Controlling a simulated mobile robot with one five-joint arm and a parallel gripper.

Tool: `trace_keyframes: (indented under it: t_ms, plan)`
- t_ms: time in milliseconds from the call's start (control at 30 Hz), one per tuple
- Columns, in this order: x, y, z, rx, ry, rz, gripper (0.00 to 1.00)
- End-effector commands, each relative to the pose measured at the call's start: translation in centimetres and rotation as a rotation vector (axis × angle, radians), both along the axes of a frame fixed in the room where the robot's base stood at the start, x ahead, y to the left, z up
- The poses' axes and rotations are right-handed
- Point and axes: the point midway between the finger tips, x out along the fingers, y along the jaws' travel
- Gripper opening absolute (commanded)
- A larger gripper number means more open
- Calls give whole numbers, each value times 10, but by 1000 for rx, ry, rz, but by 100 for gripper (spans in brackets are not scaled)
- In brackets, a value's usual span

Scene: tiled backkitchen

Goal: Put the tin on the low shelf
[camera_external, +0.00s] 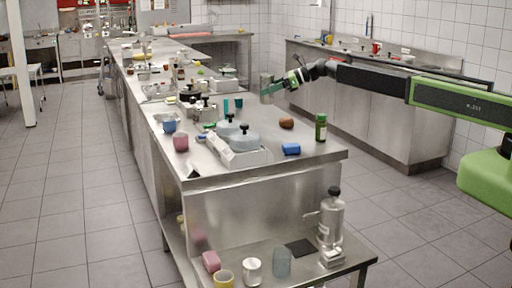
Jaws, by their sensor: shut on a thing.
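My gripper (270,91) reaches in from the right on my black and green arm, above the right edge of the long steel counter. It is shut on a grey metal tin (265,79), which looks upright and raised above the counter top. The green fingers hide part of the tin. The low shelf (345,263) is the steel surface at the front end of the counter, well below the counter top. It is nearer the camera than my gripper.
The low shelf holds a pink cup (211,262), a yellow mug (224,279), a white mug (252,271), a grey glass (282,263), a black mat (300,247) and a silver bottle (331,220).

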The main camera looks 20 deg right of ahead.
Motion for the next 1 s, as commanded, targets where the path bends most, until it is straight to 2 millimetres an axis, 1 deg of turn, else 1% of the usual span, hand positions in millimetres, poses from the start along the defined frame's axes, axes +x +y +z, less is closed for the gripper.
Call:
trace_keyframes:
  t_ms: [33,167,567,667,733,800,867,933,1000]
  plan:
    - [-1,-5,6,1,0,0,0]
    - [-1,-12,7,0,0,1,0]
    - [0,-12,7,1,0,0,0]
    - [9,-21,8,1,0,-1,0]
    - [20,-33,10,1,0,-3,0]
    - [26,-41,10,3,2,-1,0]
    - [26,-41,10,3,1,1,0]
    - [25,-37,5,3,1,1,0]
    - [27,-26,-5,1,0,2,0]
